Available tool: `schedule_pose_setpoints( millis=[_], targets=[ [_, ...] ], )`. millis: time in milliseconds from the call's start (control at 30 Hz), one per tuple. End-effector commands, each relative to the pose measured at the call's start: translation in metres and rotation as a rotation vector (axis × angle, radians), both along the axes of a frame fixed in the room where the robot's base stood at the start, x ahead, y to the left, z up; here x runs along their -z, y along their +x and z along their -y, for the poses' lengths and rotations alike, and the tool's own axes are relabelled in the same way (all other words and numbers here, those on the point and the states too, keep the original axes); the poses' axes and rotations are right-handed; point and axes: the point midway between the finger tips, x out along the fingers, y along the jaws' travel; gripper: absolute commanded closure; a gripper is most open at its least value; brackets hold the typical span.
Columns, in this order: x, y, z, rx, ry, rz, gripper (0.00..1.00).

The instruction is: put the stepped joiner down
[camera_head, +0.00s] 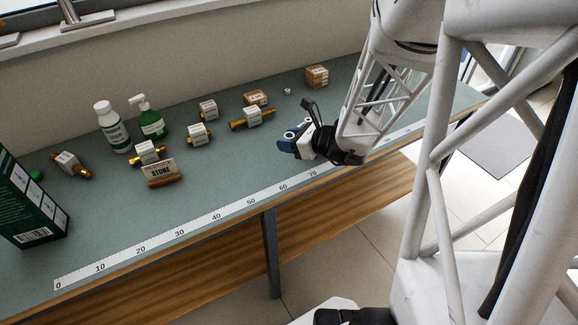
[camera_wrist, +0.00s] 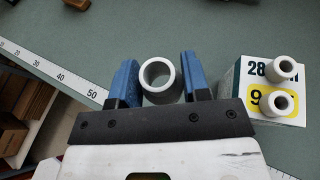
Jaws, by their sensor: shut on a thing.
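My gripper (camera_head: 289,141) is over the right half of the bench, behind the ruler strip. In the wrist view its blue fingers (camera_wrist: 158,82) are closed on both sides of a grey tube-shaped piece, the stepped joiner (camera_wrist: 158,70). The joiner's round open end faces the camera. Its step and lower end are hidden, and I cannot tell whether it touches anything below. Right of the fingers in the wrist view stands a box (camera_wrist: 262,104) with a white and yellow numbered top. Two grey tubular pieces (camera_wrist: 284,68) are on this box.
On the bench (camera_head: 215,178) are brass fittings with white labels (camera_head: 198,133), a white bottle (camera_head: 112,128), a green pump bottle (camera_head: 150,122), a STONE block (camera_head: 162,172) and a small white ring (camera_head: 287,91). A cardboard box (camera_head: 317,76) stands behind. The ruler strip (camera_head: 185,232) follows the front edge.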

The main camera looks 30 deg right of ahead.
Motion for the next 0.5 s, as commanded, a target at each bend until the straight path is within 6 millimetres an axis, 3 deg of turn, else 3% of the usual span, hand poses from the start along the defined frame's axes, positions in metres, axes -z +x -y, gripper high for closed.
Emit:
schedule_pose_setpoints(
  millis=[300, 500],
  targets=[
    [0.032, 0.000, 0.000, -0.001, 0.003, -0.003, 0.80],
    [0.038, 0.000, 0.000, 0.000, 0.000, 0.001, 0.80]
  ],
)
